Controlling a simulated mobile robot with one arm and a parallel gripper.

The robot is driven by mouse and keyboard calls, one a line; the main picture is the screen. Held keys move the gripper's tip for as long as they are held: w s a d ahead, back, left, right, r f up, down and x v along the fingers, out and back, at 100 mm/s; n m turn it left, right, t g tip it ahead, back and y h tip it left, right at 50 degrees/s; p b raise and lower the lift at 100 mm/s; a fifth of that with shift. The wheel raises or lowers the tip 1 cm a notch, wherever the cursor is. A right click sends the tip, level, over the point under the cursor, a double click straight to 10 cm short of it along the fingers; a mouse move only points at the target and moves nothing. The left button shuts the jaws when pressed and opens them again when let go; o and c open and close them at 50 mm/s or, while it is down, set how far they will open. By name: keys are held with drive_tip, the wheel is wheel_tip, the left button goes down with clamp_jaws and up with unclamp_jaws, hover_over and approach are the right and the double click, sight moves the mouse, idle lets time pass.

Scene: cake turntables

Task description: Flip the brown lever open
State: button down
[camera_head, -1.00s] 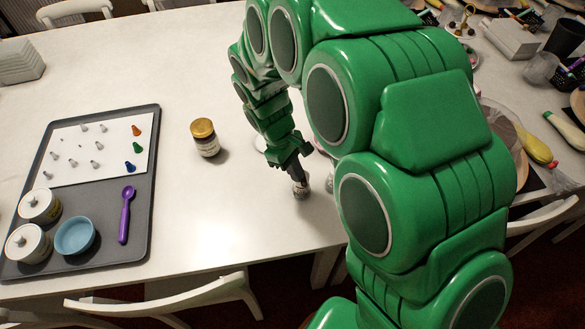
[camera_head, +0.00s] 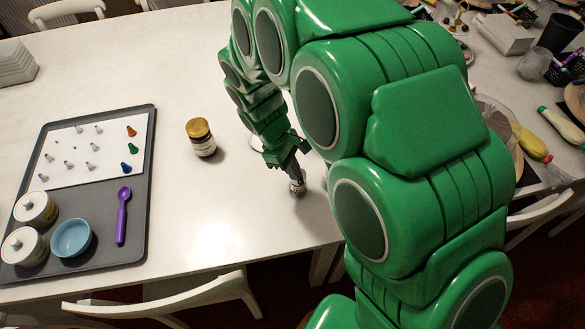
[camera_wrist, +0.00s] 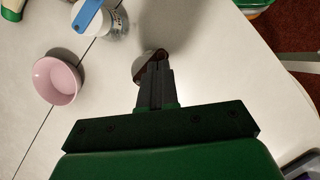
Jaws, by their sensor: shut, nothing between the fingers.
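A small shaker-like container (camera_head: 298,189) stands on the white table below my gripper (camera_head: 295,177). In the wrist view, a brown piece (camera_wrist: 162,52), which looks like the lever, shows just past the fingertips of my gripper (camera_wrist: 156,65). The fingers are together with nothing held between them. They cover most of the brown piece and what lies under it. The tips are at or very close to it; I cannot tell whether they touch. I cannot tell the lever's angle.
A gold-lidded jar (camera_head: 202,138) stands left of my gripper. A grey tray (camera_head: 140,200) is farther left. In the wrist view, a pink bowl (camera_wrist: 57,80) and a clear container with a blue piece (camera_wrist: 88,16) stand left. The table between the tray and my gripper is mostly clear.

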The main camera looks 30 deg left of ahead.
sight(303, 171)
drive_tip(key=shift+d+n, duration=0.15)
drive_tip(key=shift+n, duration=0.35)
drive_tip(key=n, duration=0.1)
drive_tip(key=d+n+t, duration=0.1)
drive_tip(key=n, duration=0.2)
drive_tip(key=shift+w+d+n+t+y, duration=0.15)
drive_tip(key=shift+w+n+t+y, duration=0.15)
drive_tip(key=shift+t+y, duration=0.1)
drive_tip(key=n, duration=0.2)
drive_tip(key=n+t, duration=0.1)
drive_tip(key=shift+w+d+n+y, duration=0.3)
drive_tip(key=shift+w+y, duration=0.1)
drive_tip(key=n, duration=0.1)
drive_tip(key=n+y, duration=0.1)
drive_tip(key=n, duration=0.1)
drive_tip(key=w+n, duration=0.1)
drive_tip(key=shift+w+d+t+y, duration=0.1)
drive_tip(key=shift+d+t+y, duration=0.2)
drive_tip(key=shift+t, duration=0.1)
drive_tip(key=shift+w+a+n+y, duration=0.1)
drive_tip(key=shift+w+n+y, duration=0.2)
drive_tip(key=shift+n, duration=0.7)
drive_tip(key=shift+w, duration=0.2)
drive_tip(key=shift+a, duration=0.85)
